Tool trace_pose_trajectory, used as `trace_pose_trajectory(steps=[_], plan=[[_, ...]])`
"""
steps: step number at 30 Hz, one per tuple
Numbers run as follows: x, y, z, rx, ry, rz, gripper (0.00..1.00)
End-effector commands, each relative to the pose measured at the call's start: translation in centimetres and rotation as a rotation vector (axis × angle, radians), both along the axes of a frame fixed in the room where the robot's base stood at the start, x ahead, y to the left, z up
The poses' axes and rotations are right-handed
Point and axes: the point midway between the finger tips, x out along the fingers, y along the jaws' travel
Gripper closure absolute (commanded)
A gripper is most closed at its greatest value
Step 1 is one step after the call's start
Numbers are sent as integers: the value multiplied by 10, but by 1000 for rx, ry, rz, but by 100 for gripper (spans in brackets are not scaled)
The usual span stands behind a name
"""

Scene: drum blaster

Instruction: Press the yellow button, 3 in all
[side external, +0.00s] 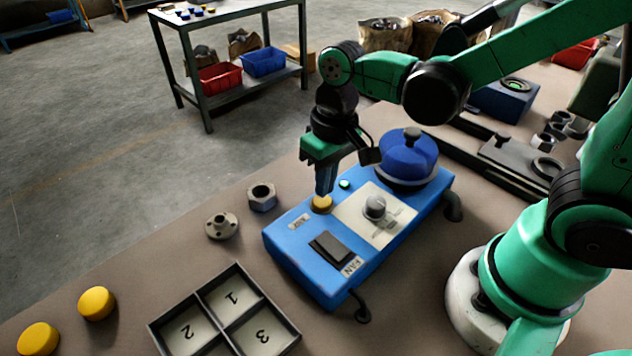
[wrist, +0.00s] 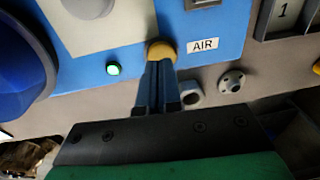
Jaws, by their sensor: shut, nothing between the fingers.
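The yellow button (side external: 322,203) is on the top of the blue box (side external: 292,262), beside the AIR label. In the wrist view the yellow button (wrist: 160,50) shows right at the fingertips. My gripper (side external: 322,194) is shut and empty, pointing down with its tips at the button. In the wrist view my gripper (wrist: 160,63) overlaps part of the button. They look touching, but I cannot tell how far the button is pressed. A small green light (side external: 344,184) is lit next to the button.
The box also carries a grey knob (side external: 375,207), a black FAN switch (side external: 332,248) and a blue lidded drum (side external: 408,157). A numbered tray (side external: 295,339), two yellow discs (side external: 97,303), a hex nut (side external: 262,197) and a flanged part (side external: 221,226) lie nearby.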

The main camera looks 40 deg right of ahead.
Motion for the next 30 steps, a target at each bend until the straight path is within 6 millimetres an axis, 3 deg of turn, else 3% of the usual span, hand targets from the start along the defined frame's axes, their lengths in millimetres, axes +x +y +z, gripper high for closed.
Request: trace_pose_trajectory(steps=[12,30], plan=[[-1,-4,49,-2,8,-1,100],[-2,-5,55,-2,10,-1,100]])
